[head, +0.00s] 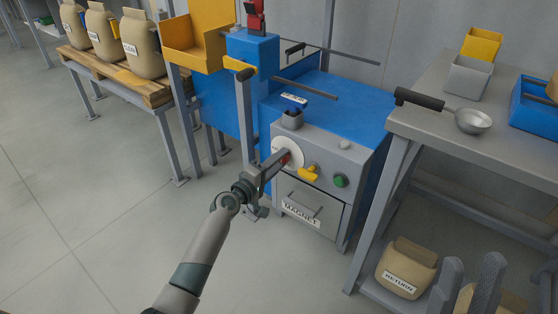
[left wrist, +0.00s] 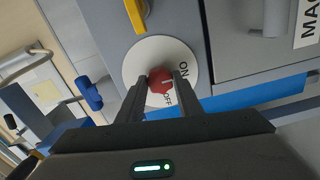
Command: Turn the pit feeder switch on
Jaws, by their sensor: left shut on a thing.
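The pit feeder switch is a red knob (left wrist: 159,82) on a round white dial (left wrist: 133,67) marked ON and OFF. A pale mark on the knob points toward the side with the lettering, roughly between the two words; I cannot tell its exact setting. In the head view the dial (head: 293,147) sits on the grey front panel of the blue machine. My left gripper (head: 284,157) is shut on the knob, with one finger on either side in the left wrist view (left wrist: 162,80). My right gripper (head: 472,262) is low at the right, its fingers apart.
A yellow lever (head: 309,173) and green button (head: 341,181) are right of the dial. Below is a drawer labelled MAGNET (head: 303,209). A grey table (head: 420,125) with a scoop (head: 474,121) stands at right, above a RETURN bag (head: 405,268). The floor at left is clear.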

